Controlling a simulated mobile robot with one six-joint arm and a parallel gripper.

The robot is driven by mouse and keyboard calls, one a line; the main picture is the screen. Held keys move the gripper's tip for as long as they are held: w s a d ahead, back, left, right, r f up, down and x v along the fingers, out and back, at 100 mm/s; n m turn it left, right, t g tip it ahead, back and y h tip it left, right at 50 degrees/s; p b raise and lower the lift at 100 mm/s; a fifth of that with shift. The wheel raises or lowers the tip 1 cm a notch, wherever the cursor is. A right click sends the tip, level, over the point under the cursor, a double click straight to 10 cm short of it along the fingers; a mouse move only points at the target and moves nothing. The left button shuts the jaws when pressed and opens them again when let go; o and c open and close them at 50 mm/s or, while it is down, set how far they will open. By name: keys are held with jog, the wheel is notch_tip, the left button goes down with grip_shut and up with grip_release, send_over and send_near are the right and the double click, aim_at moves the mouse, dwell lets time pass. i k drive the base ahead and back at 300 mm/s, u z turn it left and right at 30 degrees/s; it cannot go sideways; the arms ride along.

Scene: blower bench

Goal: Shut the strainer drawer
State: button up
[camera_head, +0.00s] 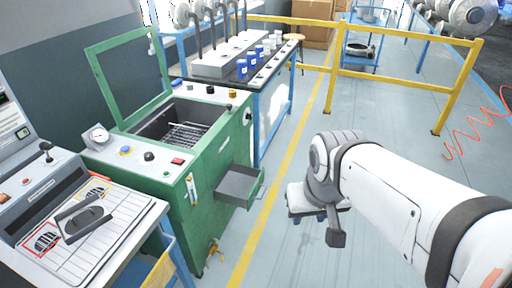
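The strainer drawer (238,183) is a grey open-topped tray pulled out of the right side of the green machine (203,165). It stands well out from the cabinet and looks empty. A green front with a handle (262,186) is at its outer end. My gripper (318,217) is to the right of the drawer, apart from it, with floor showing between them. The gripper points downward below my white arm. Its fingers are small and partly hidden, so I cannot tell whether they are open or shut.
The machine's green-framed lid (128,79) stands raised. A brass tap (215,247) sticks out low on the machine. A blue-legged bench (272,112) with blue-and-white containers stands behind. Yellow railings (395,82) cross the back. The floor (310,253) around my gripper is clear.

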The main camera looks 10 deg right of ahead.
aim_at(240, 185)
jog(key=z, duration=0.15)
jog(key=i, duration=0.95)
jog(key=u, duration=0.25)
jog(key=k, duration=0.35)
jog(key=z, duration=0.65)
jog(key=i, duration=0.9)
jog(key=u, duration=0.3)
